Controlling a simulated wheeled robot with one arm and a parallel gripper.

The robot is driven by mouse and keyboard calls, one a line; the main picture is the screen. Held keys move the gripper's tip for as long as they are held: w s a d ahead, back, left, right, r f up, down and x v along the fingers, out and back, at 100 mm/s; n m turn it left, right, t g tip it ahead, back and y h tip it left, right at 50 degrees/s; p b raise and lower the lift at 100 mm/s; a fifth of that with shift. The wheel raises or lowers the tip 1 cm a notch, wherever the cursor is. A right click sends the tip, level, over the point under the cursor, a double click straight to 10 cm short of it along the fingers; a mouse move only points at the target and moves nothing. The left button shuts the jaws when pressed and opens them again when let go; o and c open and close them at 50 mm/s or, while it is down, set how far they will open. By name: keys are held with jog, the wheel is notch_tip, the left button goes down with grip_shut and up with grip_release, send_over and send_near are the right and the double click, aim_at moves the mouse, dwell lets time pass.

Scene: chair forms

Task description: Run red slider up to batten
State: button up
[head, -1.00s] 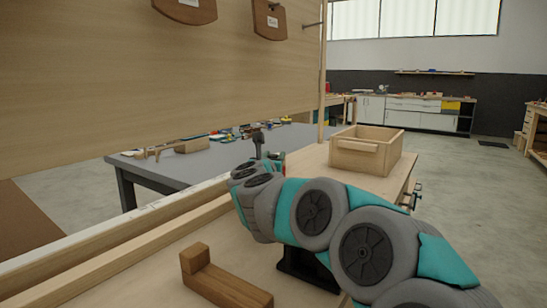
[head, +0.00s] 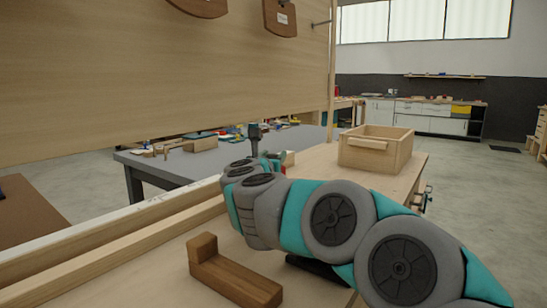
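My arm reaches away from me over the bench, and its far end is by the bench's back part. My gripper's fingers cannot be made out there, so I cannot tell whether they hold anything. A small red patch (head: 289,158) shows just beyond the arm's far end, beside a little green. I cannot tell whether it is the red slider. A long pale wooden strip (head: 110,248) runs along the bench's left edge. I cannot tell whether this is the batten.
A brown L-shaped wooden block (head: 235,275) lies on the near bench top. An open wooden box (head: 375,150) stands farther along the bench. A grey table (head: 165,166) with tools and small parts is behind. A wooden panel (head: 150,75) rises at the left.

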jog(key=o, duration=0.3)
jog(key=shift+r, duration=1.7)
jog(key=s+d+b, duration=0.1)
jog(key=s+d, duration=0.1)
jog(key=s, duration=0.5)
jog(key=s+d+r+b, duration=0.1)
jog(key=s+d, duration=0.1)
jog(key=s, duration=0.6)
jog(key=shift+s+r, duration=0.25)
